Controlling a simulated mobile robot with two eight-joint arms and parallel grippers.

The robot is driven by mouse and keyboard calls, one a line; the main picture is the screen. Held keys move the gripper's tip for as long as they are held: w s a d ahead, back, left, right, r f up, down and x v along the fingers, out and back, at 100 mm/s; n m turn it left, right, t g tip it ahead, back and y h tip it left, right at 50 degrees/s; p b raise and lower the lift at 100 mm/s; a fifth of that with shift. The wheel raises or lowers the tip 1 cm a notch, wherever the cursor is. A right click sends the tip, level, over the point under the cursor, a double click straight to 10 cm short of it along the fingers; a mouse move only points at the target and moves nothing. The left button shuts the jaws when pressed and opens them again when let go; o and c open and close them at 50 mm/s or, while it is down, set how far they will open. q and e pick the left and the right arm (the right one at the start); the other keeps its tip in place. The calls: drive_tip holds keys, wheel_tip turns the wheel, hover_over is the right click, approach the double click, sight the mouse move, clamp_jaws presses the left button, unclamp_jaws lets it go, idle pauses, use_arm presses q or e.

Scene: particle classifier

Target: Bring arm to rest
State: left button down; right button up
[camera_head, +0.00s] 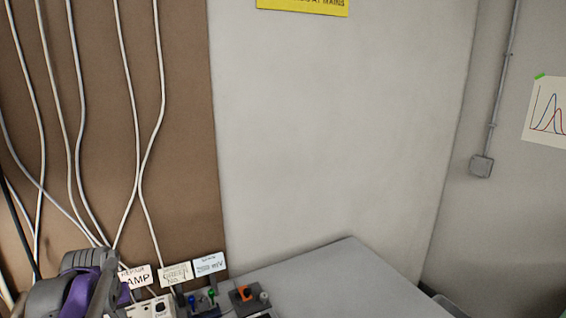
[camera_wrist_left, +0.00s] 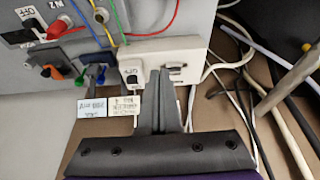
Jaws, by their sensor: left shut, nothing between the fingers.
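My left gripper (camera_wrist_left: 160,75) shows in the left wrist view. Its two grey fingers are together with nothing between them. They reach over the edge of a white box (camera_wrist_left: 185,52) with a port and a dark switch; I cannot tell if they touch it. In the head view my left arm, grey and purple, is at the lower left beside the instrument panel, and its fingertips are not clear there. My right arm and gripper are in neither view.
Label cards (camera_head: 209,264) stand by blue and green plugs and an orange knob (camera_head: 244,293). A grey surface (camera_head: 340,280) is bare to the right. Pale cables (camera_head: 80,120) hang down the brown board. Coloured wires and loose cables (camera_wrist_left: 285,120) surround the white box.

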use_arm(q)
drive_tip(key=s+d+f+m+t+h+p, duration=0.1)
drive_tip(key=s+d+f+m+p, duration=0.1)
drive_tip(key=s+d, duration=0.8)
drive_tip(key=s+d+f+m+t+p, duration=0.1)
drive_tip(key=s+d+f+m+p, duration=0.1)
drive_tip(key=s+d+f, duration=0.4)
drive_tip(key=s+d+m, duration=0.1)
drive_tip(key=s+d, duration=0.3)
drive_tip(key=shift+s+d+f+m+h, duration=0.15)
drive_tip(key=shift+s+d+m+h, duration=0.1)
drive_tip(key=shift+d+m+h, duration=0.15)
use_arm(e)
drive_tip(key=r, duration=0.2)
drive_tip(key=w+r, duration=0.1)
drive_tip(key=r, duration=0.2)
use_arm(q)
drive_tip(key=shift+a, duration=0.1)
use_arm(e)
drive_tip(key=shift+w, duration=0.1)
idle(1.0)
